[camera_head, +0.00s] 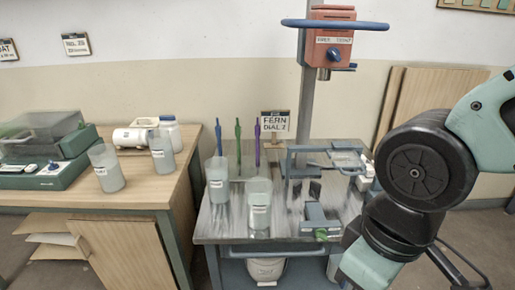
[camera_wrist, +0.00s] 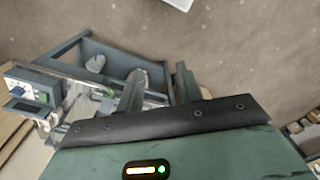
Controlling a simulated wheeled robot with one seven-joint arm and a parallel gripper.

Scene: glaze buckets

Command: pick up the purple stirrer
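The purple stirrer (camera_head: 257,143) stands upright at the back left of the metal table in the head view. It is the rightmost of three stirrers, beside a green one (camera_head: 238,143) and a blue one (camera_head: 218,138). Its lower end is partly hidden behind a grey bucket. My gripper (camera_wrist: 160,70) shows in the wrist view with its two fingers apart and nothing between them. It points at the floor and the table's side, away from the stirrer. The stirrer cannot be made out in the wrist view. The head view shows my arm at the right but not the fingers.
Two grey buckets (camera_head: 259,208) (camera_head: 217,182) stand in front of the stirrers. A sign (camera_head: 275,121) stands just right of the purple one. A red mixer head (camera_head: 331,42) hangs on a post behind. A clamp frame (camera_head: 322,161) and a grey block (camera_head: 320,219) occupy the table's right.

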